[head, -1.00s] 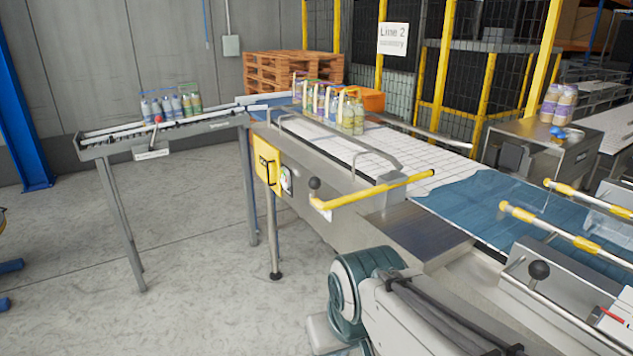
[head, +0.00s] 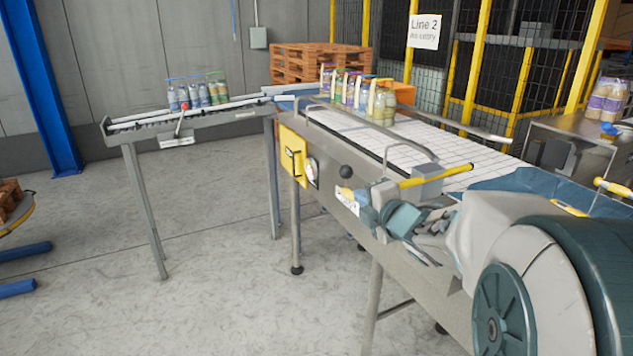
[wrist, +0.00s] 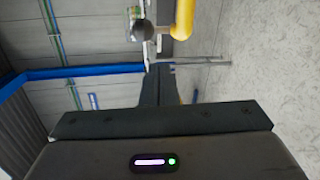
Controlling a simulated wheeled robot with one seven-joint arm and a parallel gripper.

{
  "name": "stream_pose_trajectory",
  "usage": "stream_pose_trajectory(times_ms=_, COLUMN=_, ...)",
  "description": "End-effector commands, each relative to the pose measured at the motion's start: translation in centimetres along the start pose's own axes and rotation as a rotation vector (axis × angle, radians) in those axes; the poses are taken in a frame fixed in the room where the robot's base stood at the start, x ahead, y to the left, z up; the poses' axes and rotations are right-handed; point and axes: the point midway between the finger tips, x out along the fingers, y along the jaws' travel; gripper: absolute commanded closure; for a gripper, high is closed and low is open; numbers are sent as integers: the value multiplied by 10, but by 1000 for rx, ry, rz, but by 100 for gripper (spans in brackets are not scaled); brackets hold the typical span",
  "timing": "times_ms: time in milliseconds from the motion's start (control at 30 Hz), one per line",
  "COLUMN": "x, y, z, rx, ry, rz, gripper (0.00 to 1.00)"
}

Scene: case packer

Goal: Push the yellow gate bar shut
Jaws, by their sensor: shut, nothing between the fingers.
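The yellow gate bar (head: 437,177) lies across the near side rail of the conveyor in the head view. The bar's yellow end (wrist: 183,18) and the knob (wrist: 143,30) show at the top of the wrist view. My gripper (head: 365,200) is by the bar's left part in the head view; I cannot tell whether it touches. Its fingers (wrist: 160,72) are shut and empty in the wrist view, pointing towards the bar's end.
Several bottles (head: 388,108) stand on the white conveyor belt (head: 425,145). A side conveyor (head: 215,122) carries more bottles at the left. A yellow control box (head: 293,152) is on the near conveyor side.

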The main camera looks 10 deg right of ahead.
Motion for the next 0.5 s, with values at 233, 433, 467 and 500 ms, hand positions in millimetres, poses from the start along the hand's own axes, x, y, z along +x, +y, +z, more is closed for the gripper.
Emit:
stream_pose_trajectory(times_ms=233, x=7, y=-3, z=-16, rx=-203, ry=183, rz=114, gripper=100)
stream_pose_trajectory(times_ms=433, x=17, y=0, z=-22, rx=-229, ry=212, rz=133, gripper=100)
stream_pose_trajectory(times_ms=467, x=20, y=0, z=-22, rx=-228, ry=212, rz=133, gripper=100)
stream_pose_trajectory(times_ms=500, x=26, y=1, z=-24, rx=-228, ry=213, rz=133, gripper=100)
